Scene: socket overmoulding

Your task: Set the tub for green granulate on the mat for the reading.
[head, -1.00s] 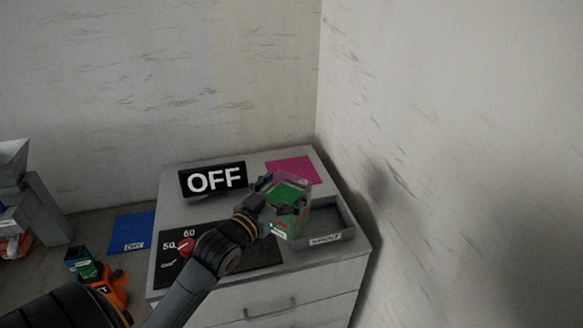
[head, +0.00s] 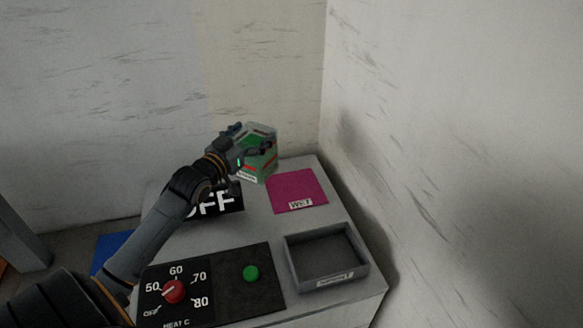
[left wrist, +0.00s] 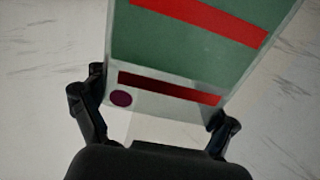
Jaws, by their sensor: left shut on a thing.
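The tub of green granulate (head: 263,163) is a clear box with green contents, a red stripe and a pale label. My left gripper (head: 250,141) is shut on it and holds it up in the air, tilted, above the back of the cabinet. The left wrist view shows the tub (left wrist: 190,45) close up between the two fingers, with red stripes and a dark purple dot. A magenta mat (head: 293,184), whose tag seems to read WET, lies bare on the cabinet top, right of and below the tub in the picture. My right gripper is out of view.
A display reading OFF (head: 227,206) is partly behind my left arm. A blue mat (head: 108,247) lies lower left. Walls close the back and right.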

